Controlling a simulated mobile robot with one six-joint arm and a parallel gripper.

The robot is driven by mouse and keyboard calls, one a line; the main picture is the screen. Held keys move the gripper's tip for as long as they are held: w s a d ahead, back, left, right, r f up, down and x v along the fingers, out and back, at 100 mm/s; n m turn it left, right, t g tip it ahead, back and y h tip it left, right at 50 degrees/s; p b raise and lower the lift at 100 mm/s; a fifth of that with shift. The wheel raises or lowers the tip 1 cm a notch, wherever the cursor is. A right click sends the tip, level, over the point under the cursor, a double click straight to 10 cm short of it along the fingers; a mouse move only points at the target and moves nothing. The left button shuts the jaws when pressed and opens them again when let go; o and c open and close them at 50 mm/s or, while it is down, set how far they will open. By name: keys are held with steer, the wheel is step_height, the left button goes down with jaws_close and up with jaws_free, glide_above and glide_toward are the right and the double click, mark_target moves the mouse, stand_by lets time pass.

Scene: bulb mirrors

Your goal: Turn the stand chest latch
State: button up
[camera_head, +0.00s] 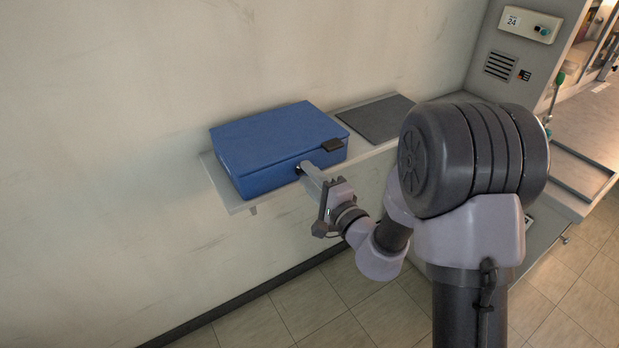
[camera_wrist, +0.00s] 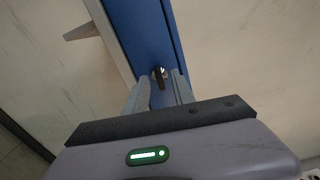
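The blue chest (camera_head: 275,140) sits closed on a wall shelf, with its front face towards my arm. A small dark latch (camera_wrist: 159,78) with a metallic glint is on the chest's front in the wrist view. My gripper (camera_head: 307,170) reaches that front face from the right. In the wrist view its two grey fingers are apart, one on each side of the latch. I cannot tell whether either finger touches it. In the head view the fingertips largely hide the latch.
The pale shelf (camera_head: 226,192) runs along the wall under the chest. A dark grey mat (camera_head: 377,118) lies on it to the right. A panel with a control box (camera_head: 530,24) stands further right. Open tiled floor (camera_head: 300,306) lies below.

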steer(key=v, duration=0.6)
steer(key=shift+d, duration=0.1)
